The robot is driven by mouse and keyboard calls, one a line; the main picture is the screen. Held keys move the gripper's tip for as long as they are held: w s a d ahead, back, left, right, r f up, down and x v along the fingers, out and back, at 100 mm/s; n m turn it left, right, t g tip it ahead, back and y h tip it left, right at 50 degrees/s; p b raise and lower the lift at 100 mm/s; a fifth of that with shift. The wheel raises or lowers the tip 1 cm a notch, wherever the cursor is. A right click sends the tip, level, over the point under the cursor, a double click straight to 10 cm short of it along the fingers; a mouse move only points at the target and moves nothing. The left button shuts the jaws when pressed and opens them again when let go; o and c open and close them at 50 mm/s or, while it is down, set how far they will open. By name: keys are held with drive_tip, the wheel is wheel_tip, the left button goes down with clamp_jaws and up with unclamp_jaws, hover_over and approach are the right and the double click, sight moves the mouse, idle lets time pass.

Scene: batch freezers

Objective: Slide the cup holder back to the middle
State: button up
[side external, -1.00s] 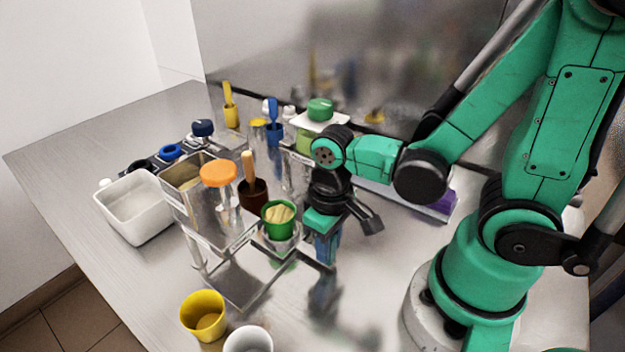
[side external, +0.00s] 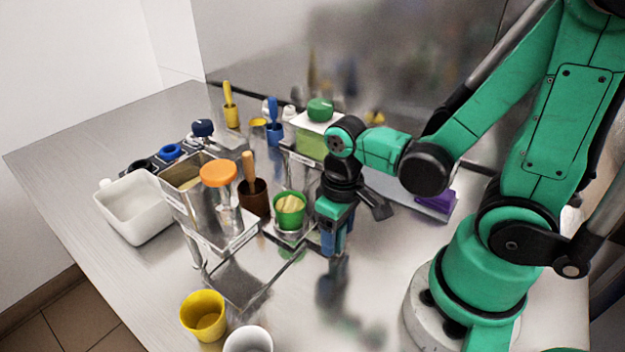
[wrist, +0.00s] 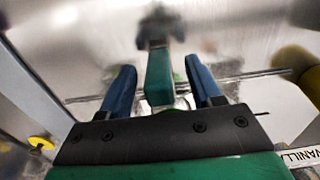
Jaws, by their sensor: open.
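The green cup (side external: 290,210) holds pale contents and stands upright on a small metal cup holder (side external: 287,237) at a thin rail frame in front of the dispenser. My gripper (side external: 333,248) points down just right of the green cup and holder, with its blue fingers low near the tabletop. In the wrist view my gripper (wrist: 158,66) has its two blue fingers spread apart, with a thin metal rod crossing behind them. I cannot tell whether a finger touches the holder.
A yellow cup (side external: 203,315) and a white cup (side external: 248,341) stand in front. A white tub (side external: 135,205) is at left. A green-lidded container (side external: 319,125) stands behind.

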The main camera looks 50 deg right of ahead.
sight(309, 233)
drive_tip(key=shift+r, duration=0.1)
drive_tip(key=shift+r, duration=2.7)
drive_tip(key=w+r+t, duration=0.5)
drive_tip(key=w+t, duration=0.1)
drive_tip(key=t, duration=0.1)
drive_tip(key=shift+r, duration=0.15)
